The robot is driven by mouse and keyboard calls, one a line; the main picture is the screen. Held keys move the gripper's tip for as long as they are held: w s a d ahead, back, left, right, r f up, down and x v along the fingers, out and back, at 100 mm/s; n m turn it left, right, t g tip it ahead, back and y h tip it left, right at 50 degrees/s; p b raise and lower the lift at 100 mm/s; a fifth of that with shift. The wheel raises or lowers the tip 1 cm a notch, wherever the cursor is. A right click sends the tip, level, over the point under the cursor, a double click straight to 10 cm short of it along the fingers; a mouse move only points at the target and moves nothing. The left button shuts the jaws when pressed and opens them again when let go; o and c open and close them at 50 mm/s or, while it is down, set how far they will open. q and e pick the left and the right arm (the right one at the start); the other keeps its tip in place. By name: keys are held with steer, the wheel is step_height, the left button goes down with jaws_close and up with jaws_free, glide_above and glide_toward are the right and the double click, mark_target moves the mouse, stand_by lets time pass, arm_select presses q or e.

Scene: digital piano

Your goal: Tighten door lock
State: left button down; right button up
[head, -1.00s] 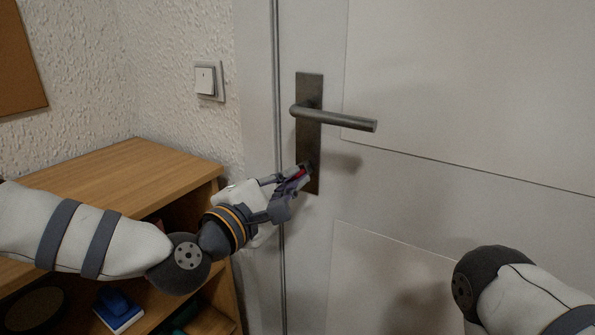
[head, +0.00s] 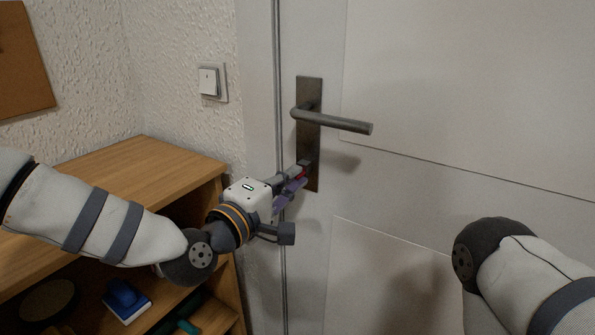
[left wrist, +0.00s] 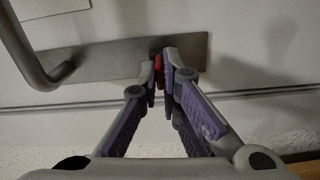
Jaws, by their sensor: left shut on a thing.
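The white door (head: 450,90) carries a dark metal lock plate (head: 309,88) with a lever handle (head: 340,122) pointing right. My left gripper (head: 300,174) is at the lower end of the plate, below the handle. It is shut on a small red thing, which shows between its fingertips in the left wrist view (left wrist: 158,68). This red piece sits against the plate (left wrist: 130,60); the lock hole is hidden behind the fingers. The lever also shows at the upper left of the left wrist view (left wrist: 30,50). My right arm is at the lower right of the head view, its gripper out of view.
A wooden shelf unit (head: 140,160) stands left of the door, close under my left arm, with a blue item (head: 125,300) and other things inside. A light switch (head: 209,82) is on the wall. The door right of the handle is clear.

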arm_select(q)
steer(key=shift+a+r, duration=0.1)
steer(key=shift+r, duration=0.1)
arm_select(e)
steer(key=shift+w+r, duration=0.15)
steer(key=shift+w, duration=0.1)
arm_select(q)
steer(key=shift+s, duration=0.1)
steer(key=shift+s+a+f+p, duration=0.1)
steer(key=shift+s+a+p, duration=0.25)
steer(key=shift+s, duration=0.1)
arm_select(e)
steer(key=shift+w+r, duration=0.15)
steer(key=shift+r, duration=0.05)
arm_select(q)
steer(key=shift+s+a+f, duration=0.1)
steer(key=shift+s+a, duration=0.05)
steer(key=shift+s, duration=0.05)
arm_select(e)
steer(key=shift+w+r, duration=0.1)
arm_select(q)
steer(key=p+v, duration=0.1)
steer(key=v, duration=0.4)
arm_select(e)
steer(key=shift+w+r+t, duration=0.6)
steer(key=shift+w+r, duration=0.35)
steer(key=shift+w, duration=0.05)
